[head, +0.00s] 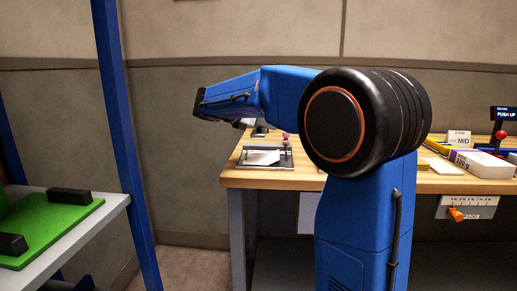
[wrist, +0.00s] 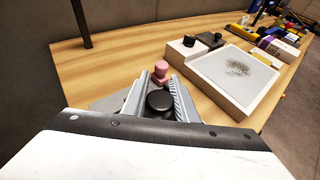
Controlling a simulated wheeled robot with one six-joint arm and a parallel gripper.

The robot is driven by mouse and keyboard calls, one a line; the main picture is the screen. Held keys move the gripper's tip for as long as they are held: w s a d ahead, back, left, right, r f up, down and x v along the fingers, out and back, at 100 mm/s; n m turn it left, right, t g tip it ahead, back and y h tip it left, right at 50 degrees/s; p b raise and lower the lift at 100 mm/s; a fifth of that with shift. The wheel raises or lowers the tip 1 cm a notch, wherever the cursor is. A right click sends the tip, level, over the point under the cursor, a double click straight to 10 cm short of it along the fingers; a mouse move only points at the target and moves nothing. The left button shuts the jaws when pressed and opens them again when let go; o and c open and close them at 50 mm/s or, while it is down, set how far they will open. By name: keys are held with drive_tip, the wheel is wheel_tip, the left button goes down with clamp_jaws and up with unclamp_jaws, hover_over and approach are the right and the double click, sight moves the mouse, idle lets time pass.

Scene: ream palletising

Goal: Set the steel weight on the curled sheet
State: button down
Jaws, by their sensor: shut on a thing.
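My gripper (wrist: 159,88) is shut, its two grey jaws on either side of a dark round-topped piece, which looks like the steel weight (wrist: 159,101). The weight's lower part is hidden. In the head view my gripper (head: 241,123) hangs at the arm's end above the table's left end. A white sheet (head: 263,157), apparently the curled one, lies on a grey tray (head: 283,163) below it. In the wrist view a grey flat edge (wrist: 108,102) shows left of the jaws; most of what lies under the gripper is hidden.
A pink knobbed piece (wrist: 161,70) stands just beyond the jaws. A pale raised tray with a dark smudge (wrist: 237,68) lies to the right on the wooden table (wrist: 120,50). A dark post (wrist: 81,22) rises at the back. A green board (head: 50,225) lies on the left shelf.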

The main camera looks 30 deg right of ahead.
sight(265, 156)
wheel_tip(265, 156, down, 9)
drive_tip(key=shift+r, duration=0.1)
drive_tip(key=c, duration=1.7)
unclamp_jaws()
drive_tip(key=v, duration=1.2)
